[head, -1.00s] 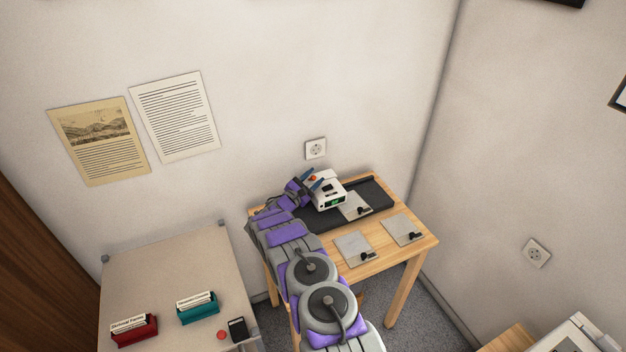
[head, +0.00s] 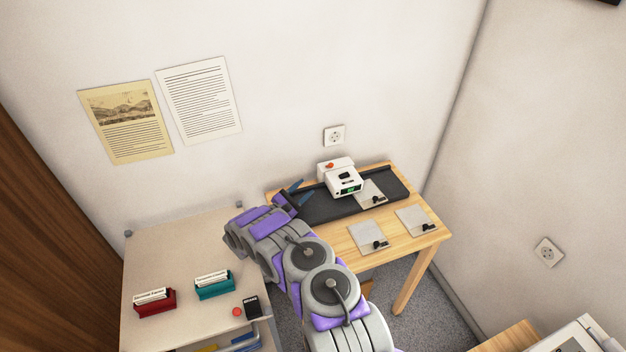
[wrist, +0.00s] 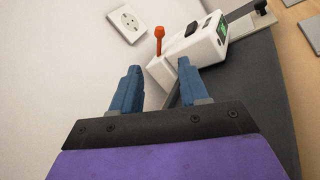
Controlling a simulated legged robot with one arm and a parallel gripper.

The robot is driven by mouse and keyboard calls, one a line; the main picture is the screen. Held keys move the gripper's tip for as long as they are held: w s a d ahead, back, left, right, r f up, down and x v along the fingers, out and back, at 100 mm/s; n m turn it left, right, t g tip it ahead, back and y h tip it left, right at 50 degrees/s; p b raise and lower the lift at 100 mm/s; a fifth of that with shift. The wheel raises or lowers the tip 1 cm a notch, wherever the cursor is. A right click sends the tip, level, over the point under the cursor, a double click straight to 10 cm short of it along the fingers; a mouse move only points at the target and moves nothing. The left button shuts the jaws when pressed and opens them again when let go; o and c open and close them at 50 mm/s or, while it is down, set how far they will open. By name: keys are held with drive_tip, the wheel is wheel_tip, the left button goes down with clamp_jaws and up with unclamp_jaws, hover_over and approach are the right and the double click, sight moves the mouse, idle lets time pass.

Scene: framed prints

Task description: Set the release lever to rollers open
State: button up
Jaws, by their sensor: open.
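A white laminator-like machine (head: 343,178) with a green display stands on a dark mat (head: 315,207) on the wooden table. Its release lever has an orange-red knob (head: 330,167); in the wrist view the lever (wrist: 159,40) stands up from the near end of the machine (wrist: 195,50). My gripper (head: 294,190) is open and empty, to the left of the machine. In the wrist view its two blue fingers (wrist: 158,85) are apart, and the lever is beyond them, between their lines and not touched. The lever's marked positions cannot be read.
Grey plates with black clips lie on the mat and on the wooden table (head: 400,250). A wall socket (head: 334,135) is on the wall behind. A beige cabinet (head: 180,245) at left bears red and teal card boxes.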

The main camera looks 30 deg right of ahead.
drive_tip(key=shift+v, duration=1.2)
